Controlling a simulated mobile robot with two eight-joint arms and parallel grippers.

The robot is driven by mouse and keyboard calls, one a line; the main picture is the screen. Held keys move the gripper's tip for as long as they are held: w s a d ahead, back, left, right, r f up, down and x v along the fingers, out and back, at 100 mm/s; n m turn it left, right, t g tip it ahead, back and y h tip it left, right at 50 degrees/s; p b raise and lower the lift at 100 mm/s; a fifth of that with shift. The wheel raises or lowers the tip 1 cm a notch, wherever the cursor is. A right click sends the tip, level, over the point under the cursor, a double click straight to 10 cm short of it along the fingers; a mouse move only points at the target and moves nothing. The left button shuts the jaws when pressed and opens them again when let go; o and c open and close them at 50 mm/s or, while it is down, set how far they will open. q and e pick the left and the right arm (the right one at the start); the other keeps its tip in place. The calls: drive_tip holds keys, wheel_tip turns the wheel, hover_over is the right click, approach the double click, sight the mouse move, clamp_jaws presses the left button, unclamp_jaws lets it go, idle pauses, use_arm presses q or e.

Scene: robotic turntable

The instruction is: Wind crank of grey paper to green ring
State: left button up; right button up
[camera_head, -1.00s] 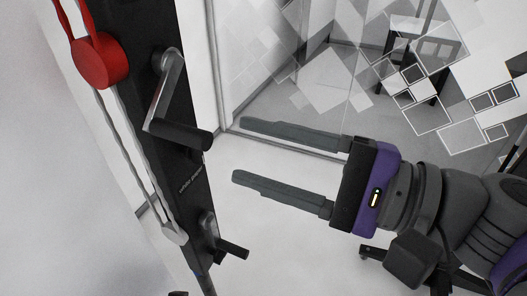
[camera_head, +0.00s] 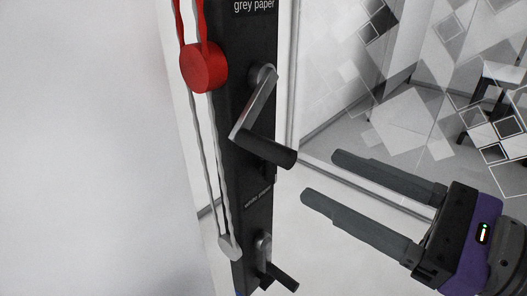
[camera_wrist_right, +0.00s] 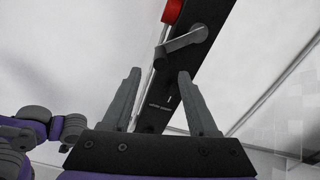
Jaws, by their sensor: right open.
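The grey paper crank (camera_head: 256,105) is on a tall black panel, just below a "grey paper" label (camera_head: 253,6). Its silver arm slants down-left from the hub, and its black handle (camera_head: 265,150) points right and slightly down. The crank also shows in the right wrist view (camera_wrist_right: 187,41), beyond and above the fingertips. My right gripper (camera_head: 320,175) is open and empty, to the right of the handle and apart from it; its fingers also show in the right wrist view (camera_wrist_right: 159,73). No green ring shows. My left gripper is not in view.
A red round piece (camera_head: 204,66) and a white piece (camera_head: 230,247) hang on cords left of the panel (camera_head: 257,215). A second crank (camera_head: 265,250) sits lower on the panel. A glass wall with square patterns (camera_head: 400,125) stands behind at right.

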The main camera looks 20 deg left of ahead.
sight(262, 146)
drive_tip(key=shift+w+a+m, duration=0.1)
drive_tip(key=shift+m, duration=0.4)
drive_tip(key=shift+x, duration=5.3)
drive_tip(key=shift+w, duration=0.1)
clamp_jaws()
